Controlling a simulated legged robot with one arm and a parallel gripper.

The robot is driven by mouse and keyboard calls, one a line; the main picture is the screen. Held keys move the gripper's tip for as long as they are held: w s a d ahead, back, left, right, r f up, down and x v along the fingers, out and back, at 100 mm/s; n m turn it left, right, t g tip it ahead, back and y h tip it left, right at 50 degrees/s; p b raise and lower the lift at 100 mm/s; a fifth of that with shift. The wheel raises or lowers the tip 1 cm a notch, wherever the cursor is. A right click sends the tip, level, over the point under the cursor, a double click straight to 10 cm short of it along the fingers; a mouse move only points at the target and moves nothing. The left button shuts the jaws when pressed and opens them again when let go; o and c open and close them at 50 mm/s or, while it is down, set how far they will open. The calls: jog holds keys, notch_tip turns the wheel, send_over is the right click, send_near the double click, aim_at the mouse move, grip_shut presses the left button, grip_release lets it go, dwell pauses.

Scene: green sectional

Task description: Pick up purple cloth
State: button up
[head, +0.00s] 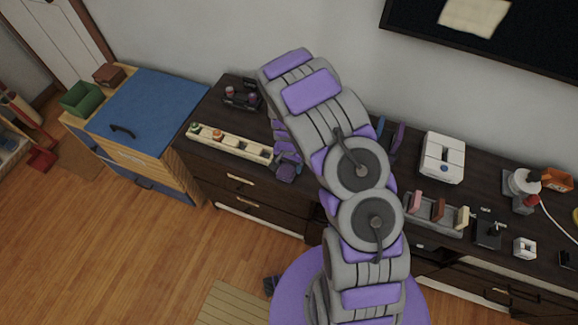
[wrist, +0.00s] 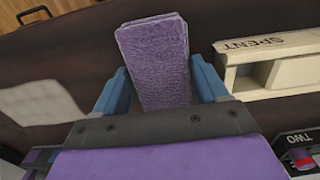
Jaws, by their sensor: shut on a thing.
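The purple cloth (wrist: 156,62) shows in the wrist view as a textured, folded, upright block. It stands between the two blue fingers of my gripper (wrist: 160,92), which is shut on it. Its lower part is hidden behind the dark gripper bar. In the head view my gripper (head: 287,165) is low over the dark cabinet, just right of the long cream tray. There I cannot tell the cloth apart from my purple arm parts.
The dark cabinet (head: 205,170) carries the cream tray (head: 232,143), marked SPENT in the wrist view (wrist: 270,45). A black rack (head: 240,97) stands behind it. To the right are a white box (head: 442,157) and a slotted tray (head: 437,222). A blue-topped cabinet (head: 150,105) stands left.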

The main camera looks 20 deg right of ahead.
aim_at(289, 165)
jog(key=shift+c, duration=0.9)
jog(key=shift+r, duration=0.1)
jog(key=shift+r, duration=0.6)
notch_tip(289, 165, up, 2)
jog(key=shift+r+p, duration=0.25)
jog(key=shift+p, duration=0.4)
jog(key=s+r+p, duration=0.1)
jog(key=s, duration=1.5)
jog(key=shift+p, duration=0.35)
jog(key=shift+d, duration=0.1)
